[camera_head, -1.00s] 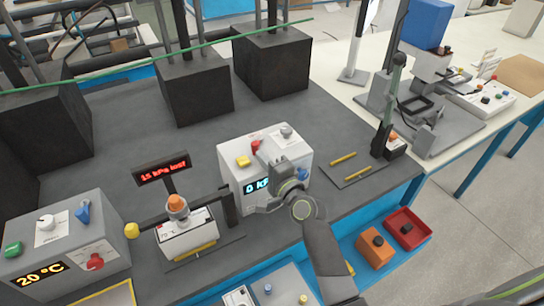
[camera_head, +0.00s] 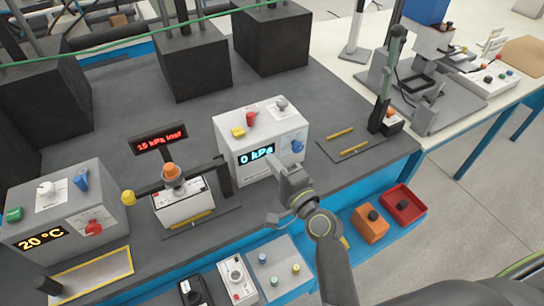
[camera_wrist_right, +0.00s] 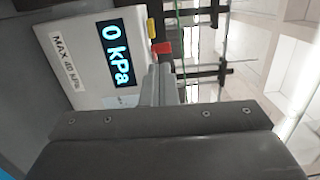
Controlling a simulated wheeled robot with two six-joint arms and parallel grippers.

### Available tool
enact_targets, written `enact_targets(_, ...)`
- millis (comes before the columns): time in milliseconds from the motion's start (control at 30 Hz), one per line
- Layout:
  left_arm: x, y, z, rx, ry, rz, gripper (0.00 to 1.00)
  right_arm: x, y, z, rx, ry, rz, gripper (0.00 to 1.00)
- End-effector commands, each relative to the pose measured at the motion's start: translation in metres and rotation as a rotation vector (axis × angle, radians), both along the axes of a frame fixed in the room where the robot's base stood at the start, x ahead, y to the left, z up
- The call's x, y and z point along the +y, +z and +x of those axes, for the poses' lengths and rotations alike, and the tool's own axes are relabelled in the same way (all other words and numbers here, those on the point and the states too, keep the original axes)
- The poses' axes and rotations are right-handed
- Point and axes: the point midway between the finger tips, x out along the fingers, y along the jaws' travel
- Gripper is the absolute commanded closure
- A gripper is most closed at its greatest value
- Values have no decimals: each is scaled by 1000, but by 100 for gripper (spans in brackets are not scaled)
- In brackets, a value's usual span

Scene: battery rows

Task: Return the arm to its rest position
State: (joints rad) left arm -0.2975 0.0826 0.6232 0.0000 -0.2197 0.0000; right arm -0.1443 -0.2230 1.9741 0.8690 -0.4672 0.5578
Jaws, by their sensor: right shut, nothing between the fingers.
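My right gripper (camera_head: 284,170) is in front of the white pressure box (camera_head: 229,166), at its lower right in the head view. Its fingers are together and hold nothing. In the right wrist view the shut fingers (camera_wrist_right: 156,85) point toward the box, whose display (camera_wrist_right: 118,54) reads 0 kPa. The box has a yellow button, a red knob and a grey knob on top, and a blue knob (camera_head: 297,146) on its front. I cannot tell the exact gap between the fingers and the box. My left gripper is not in view.
A small gauge stand (camera_head: 184,207) with an orange knob is left of the box. A grey 20 °C box (camera_head: 66,198) stands far left. Orange (camera_head: 369,222) and red (camera_head: 404,205) bins sit lower right, near my right arm. Black blocks (camera_head: 192,75) stand behind.

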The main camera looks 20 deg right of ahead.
Motion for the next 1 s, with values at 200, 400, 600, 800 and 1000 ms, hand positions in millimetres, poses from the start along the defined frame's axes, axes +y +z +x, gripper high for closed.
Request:
enact_targets(200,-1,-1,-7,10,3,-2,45,0,0,-2,0,0,0,100)
enact_targets(400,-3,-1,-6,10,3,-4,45,0,0,-1,0,0,0,100)
enact_targets(600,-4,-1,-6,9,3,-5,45,0,-2,-3,5,6,-18,100)
enact_targets(800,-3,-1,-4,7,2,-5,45,-11,-33,-39,94,100,-338,100)
enact_targets(1000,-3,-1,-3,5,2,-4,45,-55,-91,-120,325,296,-894,100)
